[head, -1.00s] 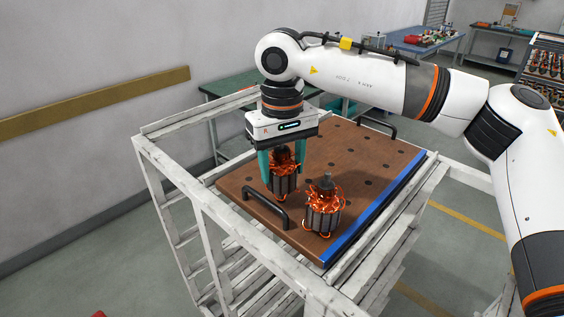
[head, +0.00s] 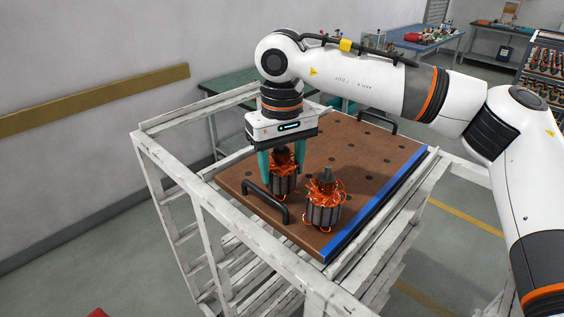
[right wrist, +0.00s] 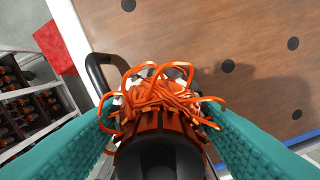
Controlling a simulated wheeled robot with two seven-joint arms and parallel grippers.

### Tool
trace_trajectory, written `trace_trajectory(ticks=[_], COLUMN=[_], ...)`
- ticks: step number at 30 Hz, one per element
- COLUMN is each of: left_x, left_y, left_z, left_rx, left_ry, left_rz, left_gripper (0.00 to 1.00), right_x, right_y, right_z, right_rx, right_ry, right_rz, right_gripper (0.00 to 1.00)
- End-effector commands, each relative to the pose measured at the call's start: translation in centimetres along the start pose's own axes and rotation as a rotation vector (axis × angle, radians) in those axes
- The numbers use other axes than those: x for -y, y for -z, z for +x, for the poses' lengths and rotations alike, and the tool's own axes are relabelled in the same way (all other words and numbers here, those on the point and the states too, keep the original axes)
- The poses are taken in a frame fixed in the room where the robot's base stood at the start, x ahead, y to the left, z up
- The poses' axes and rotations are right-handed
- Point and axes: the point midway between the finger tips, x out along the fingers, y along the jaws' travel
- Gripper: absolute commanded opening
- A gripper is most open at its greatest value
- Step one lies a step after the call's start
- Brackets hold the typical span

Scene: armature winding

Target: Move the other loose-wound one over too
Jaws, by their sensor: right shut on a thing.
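My right gripper (head: 281,165) reaches down from above with its teal fingers shut on an armature (head: 283,185). That armature stands on the brown board, close behind the board's near black handle. In the right wrist view the held armature (right wrist: 155,118) has loose orange wire loops sticking out around its windings, with a teal finger on each side. A second armature (head: 322,212) stands upright on the board, to the right and nearer the camera. It also has orange wire loops sticking out. I cannot tell if the held one touches the board. My left gripper is not in view.
The brown board (head: 350,160) has dark holes, a blue strip (head: 375,207) along its right edge and black handles (head: 264,203) at both ends. It rests on a white slatted frame (head: 185,212). The board's far half is clear. A green table (head: 228,85) stands behind.

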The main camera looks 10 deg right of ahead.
Motion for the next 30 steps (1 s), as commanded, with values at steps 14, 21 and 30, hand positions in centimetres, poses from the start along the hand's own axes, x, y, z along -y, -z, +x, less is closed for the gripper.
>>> trace_trajectory(ticks=[14,21,30], left_x=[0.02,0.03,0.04], left_y=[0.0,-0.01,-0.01], left_z=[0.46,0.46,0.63], left_rx=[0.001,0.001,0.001], left_ry=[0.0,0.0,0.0], left_rz=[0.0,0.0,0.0], left_gripper=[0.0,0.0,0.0], right_x=[0.0,0.0,0.0], right_y=[-0.02,-0.02,-0.02], right_z=[0.55,0.56,0.77], right_rx=[0.003,0.002,0.002], right_ry=[-0.001,-0.001,-0.001], right_rz=[0.0,0.0,0.0], right_gripper=[0.13,0.13,0.13])
